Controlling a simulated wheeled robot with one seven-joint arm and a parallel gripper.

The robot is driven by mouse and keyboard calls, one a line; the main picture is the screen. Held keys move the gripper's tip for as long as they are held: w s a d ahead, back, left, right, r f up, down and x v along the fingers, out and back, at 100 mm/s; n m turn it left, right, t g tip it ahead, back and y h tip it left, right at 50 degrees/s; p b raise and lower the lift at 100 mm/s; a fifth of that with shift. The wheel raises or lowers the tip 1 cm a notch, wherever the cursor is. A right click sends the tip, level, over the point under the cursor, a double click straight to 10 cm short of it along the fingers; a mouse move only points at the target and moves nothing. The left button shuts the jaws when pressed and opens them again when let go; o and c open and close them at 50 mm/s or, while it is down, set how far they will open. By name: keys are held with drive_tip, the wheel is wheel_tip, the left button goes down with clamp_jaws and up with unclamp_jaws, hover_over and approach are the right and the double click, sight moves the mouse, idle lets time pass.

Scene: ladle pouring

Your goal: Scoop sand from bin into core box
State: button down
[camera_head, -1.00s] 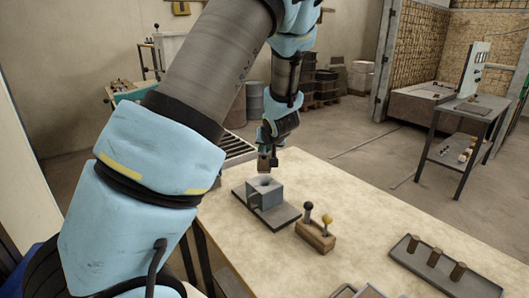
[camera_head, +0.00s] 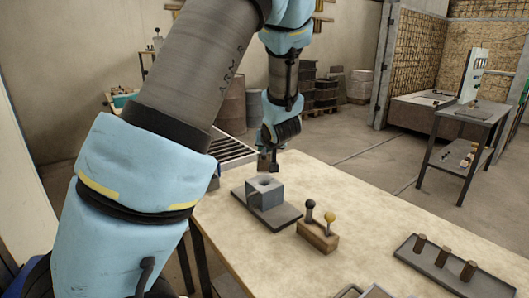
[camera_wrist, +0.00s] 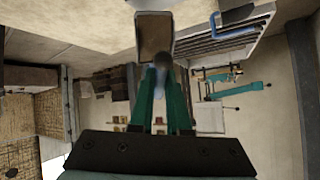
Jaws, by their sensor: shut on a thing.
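My gripper (camera_head: 269,160) is at the far side of the table, just behind and above the core box. In the wrist view, its green fingers (camera_wrist: 161,68) are closed around a dark, rounded handle end. Beyond it is a pale-rimmed rectangular scoop (camera_wrist: 138,33) with a brown inside. I cannot tell whether that brown is sand. The grey core box (camera_head: 266,193), with a round funnel opening on top, sits on a dark plate (camera_head: 285,220). A grey rim (camera_head: 374,292) at the bottom edge of the head view may be the bin; most of it is cut off.
A wooden block (camera_head: 318,237) with a black-knobbed and a yellow-knobbed tool stands right of the core box. A dark tray (camera_head: 470,283) with brown cylinders lies at the right. A slatted rack (camera_head: 230,150) adjoins the table's left far side. The far right tabletop (camera_head: 360,195) is clear.

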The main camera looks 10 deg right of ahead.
sight(264, 155)
idle(0.3)
drive_tip(key=shift+s+f+t+b, duration=0.1)
drive_tip(key=shift+s+t+b, duration=0.15)
drive_tip(key=shift+b, duration=0.6)
drive_tip(key=shift+s+a+t+b, duration=0.1)
drive_tip(key=shift+s+t+b, duration=0.45)
drive_tip(key=shift+b, duration=1)
drive_tip(key=shift+t+b, duration=0.3)
drive_tip(key=shift+s+b, duration=0.15)
drive_tip(key=shift+b, duration=0.7)
drive_tip(key=shift+s+a+f+n+t+h+b, duration=0.15)
drive_tip(key=shift+s+n+t+h+b, duration=0.2)
drive_tip(key=shift+t+b, duration=0.75)
drive_tip(key=shift+s+b, duration=0.15)
drive_tip(key=shift+b, duration=0.35)
drive_tip(key=shift+s+f+b, duration=0.1)
drive_tip(key=shift+b, duration=0.45)
drive_tip(key=shift+s+a+f+t+b, duration=0.15)
drive_tip(key=shift+s+t+b, duration=0.35)
drive_tip(key=shift+b, duration=1.1)
